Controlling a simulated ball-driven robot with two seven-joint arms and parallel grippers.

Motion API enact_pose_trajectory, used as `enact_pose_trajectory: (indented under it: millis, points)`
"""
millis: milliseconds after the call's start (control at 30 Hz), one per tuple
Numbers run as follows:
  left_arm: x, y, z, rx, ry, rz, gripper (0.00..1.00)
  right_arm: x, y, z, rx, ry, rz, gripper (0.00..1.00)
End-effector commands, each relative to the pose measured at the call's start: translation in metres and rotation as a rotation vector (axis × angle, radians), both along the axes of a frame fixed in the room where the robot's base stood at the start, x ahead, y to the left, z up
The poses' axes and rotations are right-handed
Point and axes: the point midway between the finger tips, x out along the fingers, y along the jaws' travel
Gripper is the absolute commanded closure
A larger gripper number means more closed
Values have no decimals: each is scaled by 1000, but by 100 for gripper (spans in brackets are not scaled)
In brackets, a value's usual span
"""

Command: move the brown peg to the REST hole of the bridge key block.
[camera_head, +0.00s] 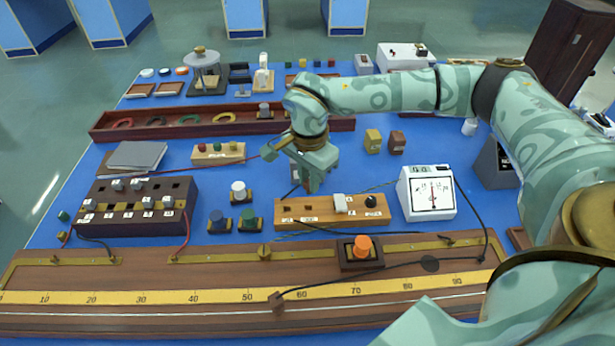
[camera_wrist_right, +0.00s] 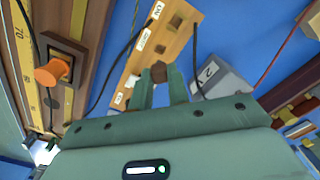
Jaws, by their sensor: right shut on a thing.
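My right gripper (camera_head: 312,186) reaches in from the right and points down over the bridge key block (camera_head: 325,218), a light wooden block with labels and small square holes. In the right wrist view the gripper (camera_wrist_right: 160,82) is shut on the brown peg (camera_wrist_right: 159,71), which shows between the fingertips. There the peg overlaps the edge of the key block (camera_wrist_right: 150,56); I cannot tell how far above it the peg is. Dark holes show on the block beside it. In the head view the peg is hidden or too small to pick out. My left gripper is not in view.
A white knob (camera_head: 340,203) and a black knob (camera_head: 370,201) stand on the block. The meter bridge (camera_head: 200,277) with an orange knob (camera_head: 362,246) lies in front. A white meter (camera_head: 428,193) stands right; a grey box (camera_wrist_right: 214,76) is near the fingers. Wires cross nearby.

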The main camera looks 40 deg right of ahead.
Motion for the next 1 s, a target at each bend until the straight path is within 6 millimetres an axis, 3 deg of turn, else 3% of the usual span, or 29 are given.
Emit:
enact_pose_trajectory:
  millis: [167,533,867,1000]
  points:
    - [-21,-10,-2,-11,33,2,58,0,0,-3,0,0,41,100]
    - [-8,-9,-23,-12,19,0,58,0,0,-25,1,2,39,100]
    - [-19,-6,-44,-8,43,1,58,0,0,-50,0,3,38,100]
    - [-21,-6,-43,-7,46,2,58,0,0,-56,0,1,38,100]
